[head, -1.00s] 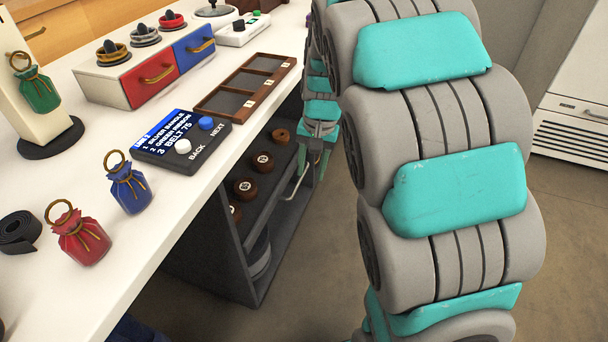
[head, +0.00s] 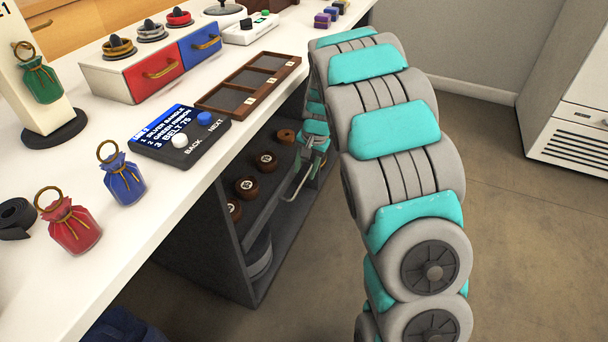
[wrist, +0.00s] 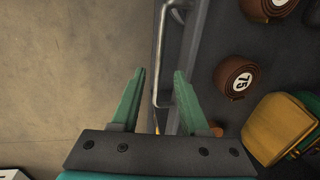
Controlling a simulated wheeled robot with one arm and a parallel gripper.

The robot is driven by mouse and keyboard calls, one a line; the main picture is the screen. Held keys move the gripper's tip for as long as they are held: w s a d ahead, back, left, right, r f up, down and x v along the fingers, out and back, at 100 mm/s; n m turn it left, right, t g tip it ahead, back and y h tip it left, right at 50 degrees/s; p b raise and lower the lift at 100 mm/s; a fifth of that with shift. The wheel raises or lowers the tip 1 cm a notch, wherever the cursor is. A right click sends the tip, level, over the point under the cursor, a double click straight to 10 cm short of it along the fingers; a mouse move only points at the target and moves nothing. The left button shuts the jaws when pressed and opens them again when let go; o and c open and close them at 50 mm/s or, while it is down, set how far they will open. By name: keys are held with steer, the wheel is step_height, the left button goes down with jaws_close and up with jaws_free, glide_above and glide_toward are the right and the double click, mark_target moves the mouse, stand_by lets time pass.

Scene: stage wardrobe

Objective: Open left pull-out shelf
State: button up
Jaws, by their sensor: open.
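The pull-out shelf (head: 264,205) is a dark tray inside the grey cabinet under the table, holding several brown rolled belts. Its metal bar handle (head: 298,186) stands out from the front edge. My gripper (head: 312,158) is at the far end of this handle, partly hidden by my arm in the head view. In the wrist view, my gripper (wrist: 160,73) has its two green fingers apart. The handle (wrist: 159,55) reaches down between the fingertips, with gaps visible on both sides. A belt marked 75 (wrist: 238,82) lies on the shelf to the right.
The white tabletop (head: 165,215) above holds a screen box with buttons (head: 181,135), a brown divided tray (head: 249,86), drawers (head: 158,70) and red and blue pouches. Yellow and green folded items (wrist: 280,128) lie beside the belts. Open floor (head: 520,230) is on the right.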

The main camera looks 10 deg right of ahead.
mark_target(303, 180)
steer(key=shift+w+a+f, duration=0.1)
steer(key=shift+f, duration=0.65)
steer(key=shift+w+a+f, duration=0.1)
steer(key=shift+f, duration=0.65)
steer(key=shift+c, duration=0.2)
jaws_close()
